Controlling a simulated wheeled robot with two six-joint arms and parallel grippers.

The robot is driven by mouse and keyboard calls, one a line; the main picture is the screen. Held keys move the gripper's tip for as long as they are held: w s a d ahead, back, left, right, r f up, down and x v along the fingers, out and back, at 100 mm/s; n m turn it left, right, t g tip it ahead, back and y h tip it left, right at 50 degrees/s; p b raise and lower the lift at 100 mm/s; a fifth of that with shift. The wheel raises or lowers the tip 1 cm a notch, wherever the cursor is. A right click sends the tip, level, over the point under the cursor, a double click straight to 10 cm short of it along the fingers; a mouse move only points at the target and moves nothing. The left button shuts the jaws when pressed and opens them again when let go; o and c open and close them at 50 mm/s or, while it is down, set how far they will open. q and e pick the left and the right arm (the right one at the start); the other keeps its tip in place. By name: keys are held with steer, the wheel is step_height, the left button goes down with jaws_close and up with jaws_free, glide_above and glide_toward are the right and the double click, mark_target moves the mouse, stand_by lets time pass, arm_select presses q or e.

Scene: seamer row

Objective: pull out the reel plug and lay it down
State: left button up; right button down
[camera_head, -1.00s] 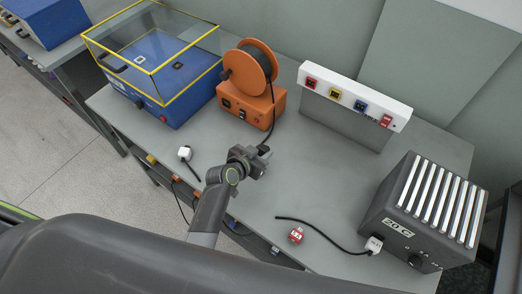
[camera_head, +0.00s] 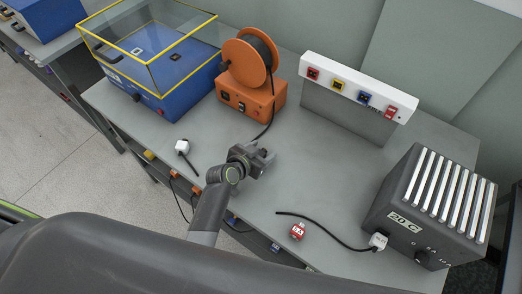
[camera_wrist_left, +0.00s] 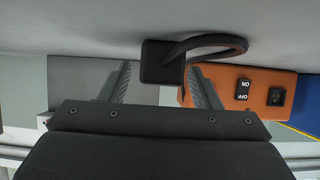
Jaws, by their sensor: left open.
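The black reel plug (camera_wrist_left: 162,62) shows in the left wrist view between my left gripper's two fingers (camera_wrist_left: 160,84), with its cable (camera_wrist_left: 215,40) curving off to the right. My left gripper (camera_head: 266,156) is open around the plug, low over the table in front of the orange cable reel (camera_head: 247,65). In the head view the black cable runs from the reel down to the gripper, which mostly hides the plug. The reel base's front socket (camera_wrist_left: 278,96) looks empty, beside its ON/OFF switch. I cannot tell whether the plug touches the table. My right gripper is out of view.
A white plug (camera_head: 182,147) lies left of my gripper. A red-and-white block (camera_head: 297,231) and a loose black lead lie near the front edge by the grey box (camera_head: 428,208). A socket panel (camera_head: 357,93) stands behind; a blue machine (camera_head: 160,85) is left. The table centre is clear.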

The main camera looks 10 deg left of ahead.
arm_select(q)
steer(key=b+v, duration=0.1)
steer(key=v, duration=1.6)
steer(key=shift+b, duration=0.4)
steer(key=shift+s+a+r, duration=0.1)
steer(key=shift+s, duration=0.05)
